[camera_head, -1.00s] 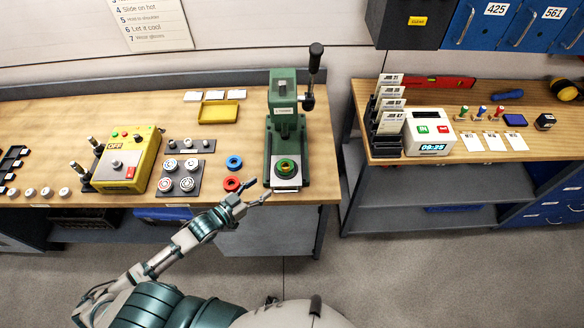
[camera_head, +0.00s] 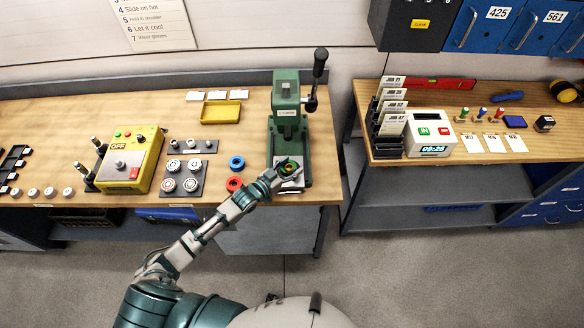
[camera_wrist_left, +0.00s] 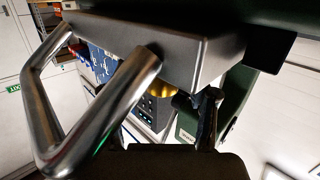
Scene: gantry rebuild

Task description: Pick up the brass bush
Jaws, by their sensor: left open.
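No part is clearly recognisable as the brass bush in the head view. A green ring with a yellow-orange centre (camera_head: 289,170) sits on the plate of the green press (camera_head: 287,115); whether the bush is in it I cannot tell. My left gripper (camera_head: 285,166) is open at this ring and partly covers it; contact cannot be told. In the left wrist view a small gold-yellow piece (camera_wrist_left: 160,89) shows behind a grey metal body and a thick steel bar; I cannot tell if it is the bush. My right gripper is not in view.
A blue ring (camera_head: 237,162) and a red ring (camera_head: 234,184) lie left of the press. A yellow tray (camera_head: 221,112), a rack of white-topped parts and a yellow control box (camera_head: 133,160) stand farther left. A gap separates this bench from the right bench.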

